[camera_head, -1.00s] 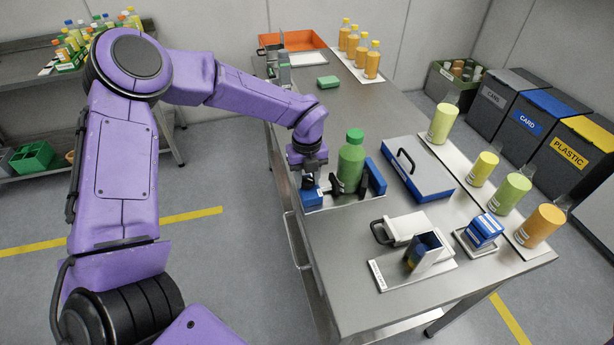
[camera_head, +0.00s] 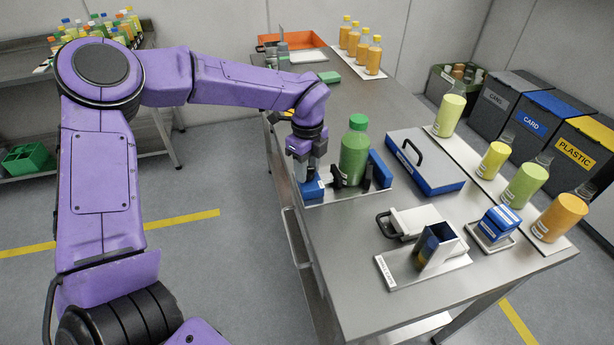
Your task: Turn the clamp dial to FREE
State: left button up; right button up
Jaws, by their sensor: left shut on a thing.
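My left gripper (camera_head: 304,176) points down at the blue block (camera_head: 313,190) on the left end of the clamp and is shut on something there. The clamp dial itself cannot be made out; the gripper covers that spot, so its setting is hidden. A green bottle (camera_head: 354,155) with a green cap stands upright in the clamp, between dark jaws. The clamp's other blue block (camera_head: 381,168) is to the right of the bottle. My right gripper is not in view.
A blue case (camera_head: 425,172) lies right of the clamp. A metal holder (camera_head: 437,247) and a blue box on a small tray (camera_head: 480,241) are near the front. Filled bottles (camera_head: 525,186) line the right edge. An orange tray (camera_head: 300,39) is at the back.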

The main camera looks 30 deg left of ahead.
aim_at(308, 171)
pick_arm(q)
jog(key=n+b, duration=0.4)
jog(key=b, duration=0.2)
jog(key=n+b, duration=0.5)
jog(key=b, duration=0.1)
jog(key=shift+w+f, duration=0.1)
jog(key=shift+f, duration=0.1)
jog(key=shift+r+n+b, duration=0.3)
jog(key=shift+n+b, duration=0.9)
jog(key=shift+b, duration=0.05)
jog(key=o, duration=1)
jog(key=shift+o, duration=0.2)
notch_tip(308, 171, up, 11)
jog(key=p, duration=0.1)
jog(key=shift+f, duration=0.2)
jog(key=shift+f, duration=0.1)
